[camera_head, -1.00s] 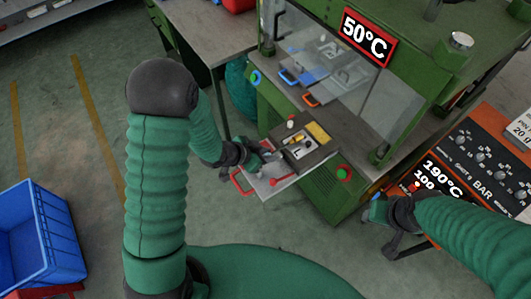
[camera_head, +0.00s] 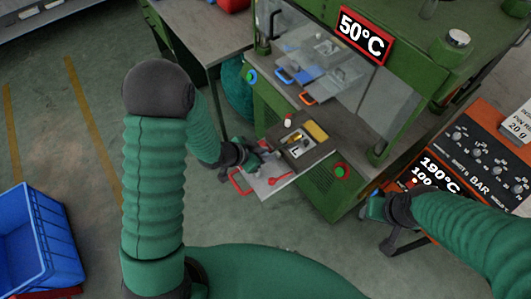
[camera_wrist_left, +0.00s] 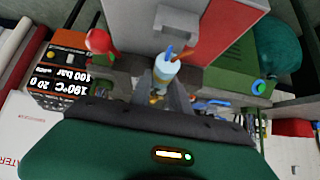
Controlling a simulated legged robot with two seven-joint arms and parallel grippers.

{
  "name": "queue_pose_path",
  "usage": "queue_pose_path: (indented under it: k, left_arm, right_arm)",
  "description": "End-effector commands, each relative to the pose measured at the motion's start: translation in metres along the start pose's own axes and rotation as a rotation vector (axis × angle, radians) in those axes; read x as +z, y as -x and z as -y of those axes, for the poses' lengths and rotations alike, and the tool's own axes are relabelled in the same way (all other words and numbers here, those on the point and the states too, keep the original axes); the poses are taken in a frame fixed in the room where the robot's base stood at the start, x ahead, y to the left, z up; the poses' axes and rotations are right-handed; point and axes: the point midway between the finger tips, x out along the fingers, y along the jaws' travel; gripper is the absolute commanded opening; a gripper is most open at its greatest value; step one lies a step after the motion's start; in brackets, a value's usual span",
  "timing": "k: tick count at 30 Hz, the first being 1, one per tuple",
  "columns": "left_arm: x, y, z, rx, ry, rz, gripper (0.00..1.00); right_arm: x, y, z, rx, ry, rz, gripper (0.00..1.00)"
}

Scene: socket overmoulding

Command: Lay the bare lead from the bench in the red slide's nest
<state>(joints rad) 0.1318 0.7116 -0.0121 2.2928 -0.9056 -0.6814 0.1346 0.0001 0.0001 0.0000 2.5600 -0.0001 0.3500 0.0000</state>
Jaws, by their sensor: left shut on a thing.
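My left gripper (camera_head: 256,158) is over the pulled-out tray of the red slide (camera_head: 262,186), close to the machine's front edge. The slide has a red loop handle (camera_head: 238,182). In the left wrist view, the left gripper (camera_wrist_left: 170,92) is shut on the lead (camera_wrist_left: 167,68), a pale short cylinder with blue and orange wire ends. The lead is too small to make out in the head view, and the nest is hard to tell under the gripper. My right gripper (camera_head: 378,208) hangs low at the right; its fingers are unclear.
A block with a yellow part (camera_head: 316,131) and small bits sits beside the tray. The blue- and orange-handled slides (camera_head: 290,76) stand behind the clear guard. A bench (camera_head: 205,30) is behind; a blue crate (camera_head: 38,240) stands at left.

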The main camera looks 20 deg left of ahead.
Motion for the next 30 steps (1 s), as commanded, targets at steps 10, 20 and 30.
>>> queue_pose_path:
  k: [10, 20, 30]
  left_arm:
    - [0.007, -0.007, 0.000, 0.000, 0.000, -0.001, 0.00]
    - [0.013, -0.013, 0.000, 0.000, 0.000, -0.001, 0.00]
    - [0.018, -0.019, 0.000, 0.000, 0.000, -0.001, 0.00]
  right_arm:
    - [0.002, -0.008, 0.000, 0.000, 0.000, 0.000, 0.46]
    - [0.003, -0.014, 0.000, 0.000, 0.000, 0.000, 0.46]
    - [0.005, -0.021, 0.000, 0.000, 0.000, 0.000, 0.46]
